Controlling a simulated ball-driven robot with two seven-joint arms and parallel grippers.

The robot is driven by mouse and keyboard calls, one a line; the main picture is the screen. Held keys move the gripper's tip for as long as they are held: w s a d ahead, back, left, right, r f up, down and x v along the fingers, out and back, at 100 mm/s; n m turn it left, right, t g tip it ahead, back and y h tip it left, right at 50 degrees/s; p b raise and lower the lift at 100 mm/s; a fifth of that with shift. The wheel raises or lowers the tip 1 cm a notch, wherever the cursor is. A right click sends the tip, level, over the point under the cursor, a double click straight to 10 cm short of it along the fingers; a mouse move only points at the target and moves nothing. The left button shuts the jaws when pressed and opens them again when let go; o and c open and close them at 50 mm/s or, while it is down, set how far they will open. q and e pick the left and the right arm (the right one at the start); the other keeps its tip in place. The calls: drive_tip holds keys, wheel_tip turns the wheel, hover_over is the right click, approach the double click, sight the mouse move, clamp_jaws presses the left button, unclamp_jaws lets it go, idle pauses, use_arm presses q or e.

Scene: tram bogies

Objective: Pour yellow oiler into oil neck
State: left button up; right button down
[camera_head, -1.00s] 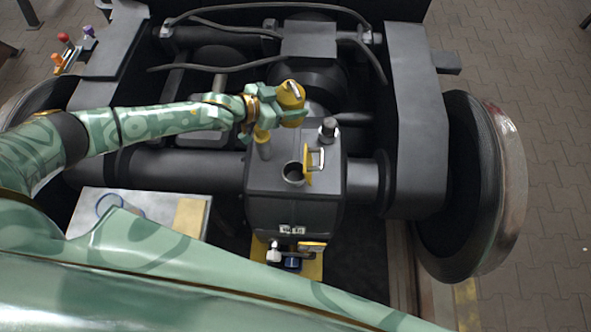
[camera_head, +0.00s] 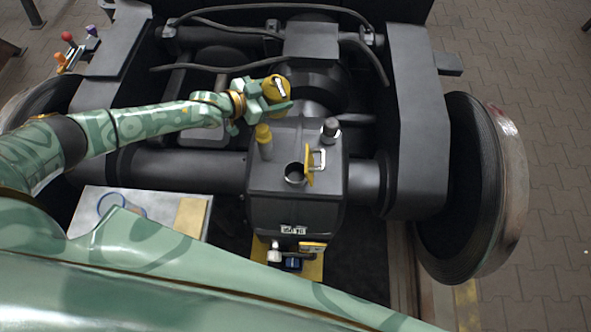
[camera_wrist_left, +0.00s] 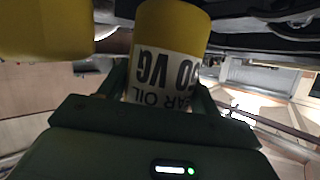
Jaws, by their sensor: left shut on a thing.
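The yellow oiler (camera_head: 274,88) is held in my left gripper (camera_head: 272,98), which is shut on it. It is up over the far left side of the dark gearbox housing (camera_head: 280,206). In the left wrist view the oiler (camera_wrist_left: 172,28) stands between the fingers, its white label partly readable as gear oil. The oil neck (camera_head: 294,172) is an open round hole on top of the housing, nearer to me and to the right of the oiler. A yellow flap (camera_head: 309,165) stands upright beside it. My right gripper is not in view.
A grey plate (camera_head: 150,208) lies at the left. Wheels (camera_head: 480,190) and frame beams flank the housing. Bent hoses run behind.

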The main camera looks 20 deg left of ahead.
sight(272, 91)
use_arm(q)
drive_tip(key=shift+r, duration=0.2)
drive_tip(key=shift+s+r+m+p, duration=0.1)
drive_tip(key=shift+r+m+p, duration=0.2)
drive_tip(key=shift+r+p, duration=0.05)
drive_tip(key=shift+t, duration=0.3)
drive_tip(key=shift+r, duration=0.15)
drive_tip(key=shift+s+d+r+m+t+p, duration=0.15)
drive_tip(key=shift+r+m+t+p, duration=0.15)
drive_tip(key=shift+r+m+p, duration=0.15)
drive_tip(key=shift+d+f+m, duration=0.1)
drive_tip(key=shift+m, duration=0.25)
drive_tip(key=shift+s+d+m+t+y, duration=0.1)
drive_tip(key=shift+s+m+t+y, duration=0.1)
drive_tip(key=shift+m+t+y, duration=0.15)
idle(0.4)
drive_tip(key=shift+s+d+r+m+t, duration=0.15)
drive_tip(key=shift+s+r+m+t, duration=0.1)
drive_tip(key=shift+r+m, duration=0.1)
drive_tip(key=shift+s+d+r+m+t, duration=0.1)
drive_tip(key=shift+r+m+t, duration=0.1)
drive_tip(key=shift+r, duration=0.15)
idle(0.6)
drive_tip(key=shift+s+r+m+t+b, duration=0.1)
drive_tip(key=shift+r+m+t+b, duration=0.3)
drive_tip(key=shift+r+m+b, duration=0.25)
idle(0.7)
